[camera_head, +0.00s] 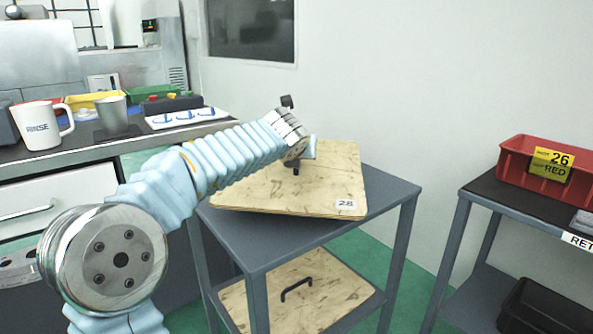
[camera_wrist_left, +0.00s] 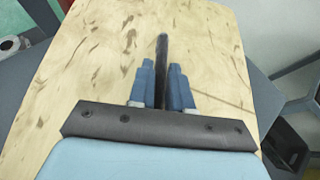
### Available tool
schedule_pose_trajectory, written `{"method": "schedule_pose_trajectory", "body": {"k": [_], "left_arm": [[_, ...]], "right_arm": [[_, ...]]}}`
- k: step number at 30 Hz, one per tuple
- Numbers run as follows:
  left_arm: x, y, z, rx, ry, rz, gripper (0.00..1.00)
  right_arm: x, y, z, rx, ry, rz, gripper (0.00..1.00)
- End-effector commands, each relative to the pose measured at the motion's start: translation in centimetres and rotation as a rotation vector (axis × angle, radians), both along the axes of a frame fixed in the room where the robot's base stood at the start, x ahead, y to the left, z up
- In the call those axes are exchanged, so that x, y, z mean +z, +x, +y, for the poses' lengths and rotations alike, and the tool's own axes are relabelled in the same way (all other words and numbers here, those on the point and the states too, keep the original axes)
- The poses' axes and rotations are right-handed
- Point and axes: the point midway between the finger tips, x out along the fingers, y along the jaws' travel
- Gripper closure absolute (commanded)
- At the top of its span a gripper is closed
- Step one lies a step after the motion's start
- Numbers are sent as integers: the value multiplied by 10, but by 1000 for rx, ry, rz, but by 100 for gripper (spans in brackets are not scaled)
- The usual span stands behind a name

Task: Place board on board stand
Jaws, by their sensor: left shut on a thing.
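A light wooden board (camera_head: 325,190) with a "28" label is over the top of a grey two-level stand (camera_head: 245,240). It looks slightly tilted, and I cannot tell whether it rests fully on the stand. My left gripper (camera_head: 298,160) is above the board, shut on its dark handle. In the left wrist view the blue fingers (camera_wrist_left: 165,85) close on both sides of the handle (camera_wrist_left: 162,60), with the board (camera_wrist_left: 90,70) filling the view behind. A second wooden board (camera_head: 325,285) with a black handle lies on the stand's lower shelf. My right gripper is not in view.
A counter (camera_head: 100,150) at the left holds a white "RINSE" mug (camera_head: 42,125), a metal cup (camera_head: 113,114) and coloured trays. At the right, a dark shelf unit (camera_head: 530,205) holds a red bin (camera_head: 540,170) and a black bin (camera_head: 545,312). Green floor shows between the stand and shelf.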

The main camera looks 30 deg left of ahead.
Motion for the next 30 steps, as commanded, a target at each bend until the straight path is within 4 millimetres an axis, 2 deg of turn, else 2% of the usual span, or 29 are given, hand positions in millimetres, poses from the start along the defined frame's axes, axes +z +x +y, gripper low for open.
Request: {"method": "schedule_pose_trajectory", "body": {"k": [5,6,9,20,21,25,26,30], "left_arm": [[-22,11,13,2,1,0,100],[-33,10,11,0,1,-1,100],[-46,9,10,-1,1,-2,100],[-48,9,11,-1,0,-2,100],[-51,9,11,0,0,2,80],[-50,9,11,0,0,1,60],[-50,9,11,0,1,1,56],[-50,9,11,1,0,1,56]], "right_arm": [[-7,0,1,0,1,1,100],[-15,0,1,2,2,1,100],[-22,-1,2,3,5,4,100],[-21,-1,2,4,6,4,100],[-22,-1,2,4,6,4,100],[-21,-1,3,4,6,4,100],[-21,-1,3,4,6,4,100],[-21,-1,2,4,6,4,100]]}}
